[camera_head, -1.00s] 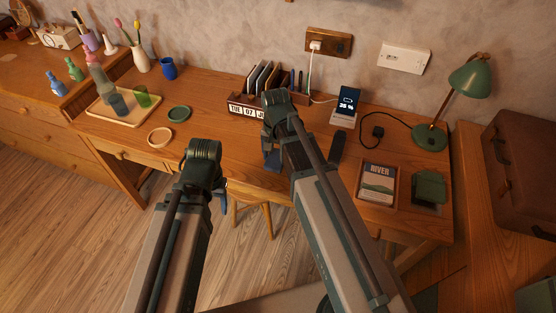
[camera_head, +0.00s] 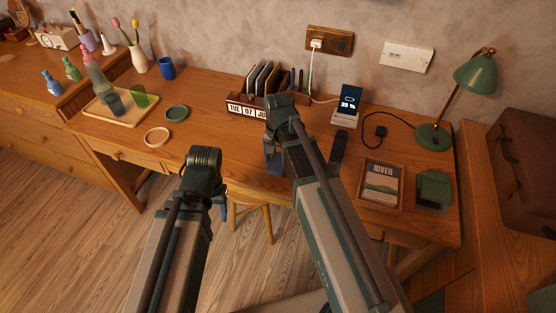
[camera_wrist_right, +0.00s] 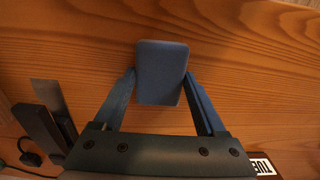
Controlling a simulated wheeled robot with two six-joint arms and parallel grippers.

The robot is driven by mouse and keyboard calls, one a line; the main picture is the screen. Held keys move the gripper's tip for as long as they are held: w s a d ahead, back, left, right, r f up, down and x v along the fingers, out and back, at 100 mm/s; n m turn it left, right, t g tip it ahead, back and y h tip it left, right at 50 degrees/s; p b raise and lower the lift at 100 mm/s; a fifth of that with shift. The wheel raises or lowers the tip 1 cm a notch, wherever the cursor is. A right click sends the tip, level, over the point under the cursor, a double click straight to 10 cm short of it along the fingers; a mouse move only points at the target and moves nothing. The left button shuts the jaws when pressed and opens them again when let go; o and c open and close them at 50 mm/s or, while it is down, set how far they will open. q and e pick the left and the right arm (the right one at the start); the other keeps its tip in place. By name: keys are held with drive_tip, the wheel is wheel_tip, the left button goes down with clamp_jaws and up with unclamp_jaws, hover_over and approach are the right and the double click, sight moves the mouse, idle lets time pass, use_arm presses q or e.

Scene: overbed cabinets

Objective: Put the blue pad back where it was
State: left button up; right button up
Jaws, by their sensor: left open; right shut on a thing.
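The blue pad (camera_wrist_right: 161,72) is a small rounded block, held between the two fingers of my right gripper (camera_wrist_right: 160,90) in the right wrist view. Wooden desk surface lies behind it; whether the pad touches the desk I cannot tell. In the head view my right gripper (camera_head: 273,162) is over the desk (camera_head: 225,115), in front of the organiser, and my arm hides most of the pad. My left gripper (camera_head: 222,207) is open and empty, over the floor near the desk's front edge; its fingers are mostly hidden by its wrist.
A desk organiser (camera_head: 245,105) with date blocks stands behind my right gripper. Desk left of the organiser is partly clear.

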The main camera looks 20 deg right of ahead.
sight(278, 162)
drive_tip(key=o, duration=0.8)
drive_tip(key=shift+f, duration=0.15)
drive_tip(key=shift+c, duration=0.2)
drive_tip(key=o, duration=0.4)
drive_tip(key=shift+r, duration=0.2)
wheel_tip(278, 162, up, 12)
drive_tip(key=p, duration=1.2)
drive_tip(key=s+a+n, duration=0.3)
drive_tip(key=s, duration=0.1)
drive_tip(key=s+a+n, duration=0.4)
drive_tip(key=s, duration=0.1)
drive_tip(key=s+a+n+h, duration=0.1)
drive_tip(key=s+a+n, duration=0.2)
drive_tip(key=s, duration=0.2)
drive_tip(key=shift+s+a+n, duration=0.15)
drive_tip(key=shift+a+n, duration=0.05)
drive_tip(key=shift+n, duration=0.1)
